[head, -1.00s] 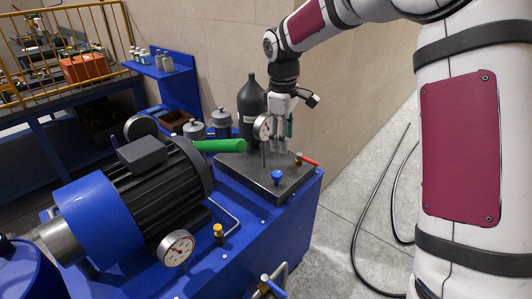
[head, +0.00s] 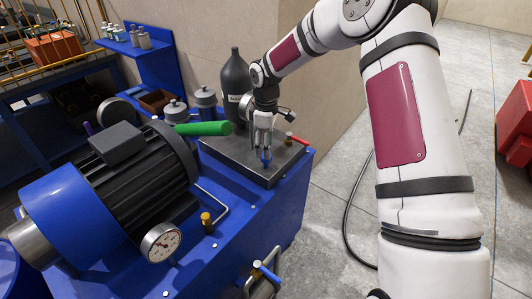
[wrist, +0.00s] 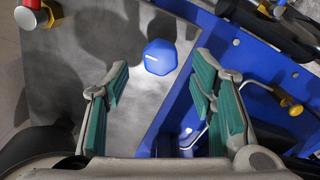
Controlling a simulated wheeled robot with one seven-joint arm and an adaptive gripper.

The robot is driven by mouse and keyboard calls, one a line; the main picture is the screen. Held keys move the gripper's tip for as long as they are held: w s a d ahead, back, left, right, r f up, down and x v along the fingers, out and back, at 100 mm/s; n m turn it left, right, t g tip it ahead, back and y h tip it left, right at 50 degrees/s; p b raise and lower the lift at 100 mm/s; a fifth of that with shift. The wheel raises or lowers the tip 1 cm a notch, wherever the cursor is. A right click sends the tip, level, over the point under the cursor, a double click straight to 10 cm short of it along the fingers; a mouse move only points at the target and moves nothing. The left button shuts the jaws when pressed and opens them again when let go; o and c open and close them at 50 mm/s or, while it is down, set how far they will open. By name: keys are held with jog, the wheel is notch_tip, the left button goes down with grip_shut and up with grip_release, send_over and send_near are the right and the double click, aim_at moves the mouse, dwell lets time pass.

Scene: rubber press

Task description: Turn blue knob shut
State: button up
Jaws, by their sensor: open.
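The blue knob (wrist: 160,57) stands on a grey metal plate. In the wrist view it lies ahead of my gripper, between the lines of the two green-padded fingers and apart from both. A short white mark shows on its top. In the head view the blue knob (head: 266,157) is directly below the fingertips of my gripper (head: 264,143), partly hidden by them. In the wrist view my gripper (wrist: 162,82) is open with nothing between its fingers.
The grey plate (head: 235,158) tops a blue machine. A red-handled valve (head: 293,138) is right of the knob, a green handle (head: 202,129) left. A black bottle (head: 236,85) stands behind. A motor (head: 120,180) and gauge (head: 161,242) are at left.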

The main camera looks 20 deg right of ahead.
aim_at(266, 161)
jog(key=shift+f, duration=1.75)
jog(key=c, duration=1.1)
jog(key=shift+c, duration=0.2)
